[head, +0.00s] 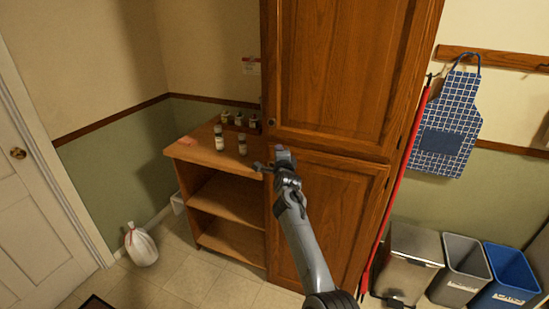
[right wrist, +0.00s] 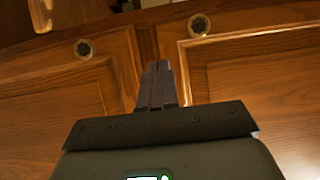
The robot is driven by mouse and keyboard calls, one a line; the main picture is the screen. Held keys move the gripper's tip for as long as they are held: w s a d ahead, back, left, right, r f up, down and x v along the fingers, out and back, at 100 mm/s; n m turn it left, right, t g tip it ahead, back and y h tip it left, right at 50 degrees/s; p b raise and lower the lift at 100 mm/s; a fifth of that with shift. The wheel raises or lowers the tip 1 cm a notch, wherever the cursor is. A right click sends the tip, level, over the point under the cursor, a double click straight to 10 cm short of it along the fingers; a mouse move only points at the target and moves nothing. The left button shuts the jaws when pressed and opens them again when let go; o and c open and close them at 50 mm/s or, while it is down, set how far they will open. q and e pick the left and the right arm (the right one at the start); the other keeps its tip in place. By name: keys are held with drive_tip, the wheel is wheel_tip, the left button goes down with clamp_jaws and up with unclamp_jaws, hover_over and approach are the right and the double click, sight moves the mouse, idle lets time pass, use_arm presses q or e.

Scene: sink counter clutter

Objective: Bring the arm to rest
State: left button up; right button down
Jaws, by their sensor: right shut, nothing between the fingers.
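My right gripper (head: 262,167) is raised in front of the tall wooden cabinet (head: 340,70), near the right end of the shelf unit's top. In the right wrist view its two fingers (right wrist: 157,85) are together with nothing between them. Behind them are the wooden cabinet doors (right wrist: 240,75) with two round knobs. I cannot tell from these views how close the fingers are to the doors. My left gripper is not in view.
A low wooden shelf unit (head: 232,196) bears several small jars (head: 219,142). A white bag (head: 141,245) sits on the floor by the door (head: 35,150). A red pole (head: 394,190), a grey bin (head: 462,268) and a blue bin (head: 510,272) stand at the right.

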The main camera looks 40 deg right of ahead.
drive_tip(key=s+a, duration=0.3)
drive_tip(key=a, duration=0.2)
drive_tip(key=s+a+f+n+g+y, duration=0.1)
drive_tip(key=s+f+n, duration=0.1)
drive_tip(key=s+f, duration=0.5)
drive_tip(key=s+f+n, duration=0.1)
drive_tip(key=s+f, duration=0.1)
drive_tip(key=f, duration=0.8)
drive_tip(key=s+a+f+n+g+y, duration=0.1)
drive_tip(key=s+f+n, duration=0.1)
drive_tip(key=s+f, duration=0.5)
drive_tip(key=s+a+f+n+g+y, duration=0.25)
drive_tip(key=s+a+f+n, duration=0.3)
drive_tip(key=s+a, duration=0.45)
drive_tip(key=s+a+f+n+g+y, duration=0.2)
drive_tip(key=s+a+f+n+y, duration=0.3)
drive_tip(key=s+a, duration=0.45)
drive_tip(key=s+a+r+n+g, duration=0.5)
drive_tip(key=s+a+r+n, duration=0.3)
drive_tip(key=s+n, duration=0.4)
wheel_tip(320, 180, up, 25)
drive_tip(key=p, duration=2.5)
drive_tip(key=shift+f+m+y, duration=0.15)
drive_tip(key=shift+m+y, duration=0.2)
